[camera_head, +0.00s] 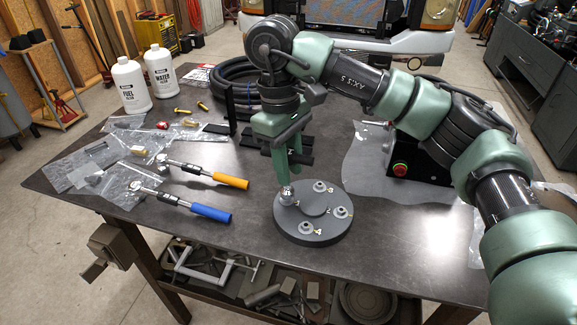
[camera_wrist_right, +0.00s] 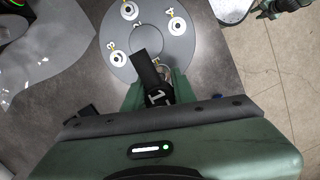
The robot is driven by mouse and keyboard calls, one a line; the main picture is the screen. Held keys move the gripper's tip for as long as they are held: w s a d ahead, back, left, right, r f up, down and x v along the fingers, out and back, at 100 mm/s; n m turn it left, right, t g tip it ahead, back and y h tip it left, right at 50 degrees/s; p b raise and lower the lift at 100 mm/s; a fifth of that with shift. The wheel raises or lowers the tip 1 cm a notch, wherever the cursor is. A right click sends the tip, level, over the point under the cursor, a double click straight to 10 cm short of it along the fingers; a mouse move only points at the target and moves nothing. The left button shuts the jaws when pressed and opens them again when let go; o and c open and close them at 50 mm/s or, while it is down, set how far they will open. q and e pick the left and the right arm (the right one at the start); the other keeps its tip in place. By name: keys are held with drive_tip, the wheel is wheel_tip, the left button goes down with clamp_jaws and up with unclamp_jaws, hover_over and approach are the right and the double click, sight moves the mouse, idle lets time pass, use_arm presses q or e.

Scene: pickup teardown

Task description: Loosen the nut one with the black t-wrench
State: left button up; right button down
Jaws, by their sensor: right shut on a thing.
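Other nuts stand on the plate at the back (camera_head: 319,186), right (camera_head: 340,211) and front (camera_head: 306,227). My left gripper is not in view.
A blue-handled wrench (camera_head: 210,213) and a yellow-handled wrench (camera_head: 228,180) lie left of the plate among clear bags. Two white bottles (camera_head: 130,85) stand at the back left. A black box with a red button (camera_head: 400,169) is at the right. The table front is clear.

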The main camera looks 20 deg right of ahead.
sight(289, 151)
drive_tip(key=shift+w+r, duration=0.1)
drive_tip(key=shift+r+p, duration=0.25)
drive_tip(key=shift+p, duration=0.05)
wheel_tip(289, 151, up, 4)
drive_tip(key=p, duration=0.3)
drive_tip(key=shift+f, duration=0.2)
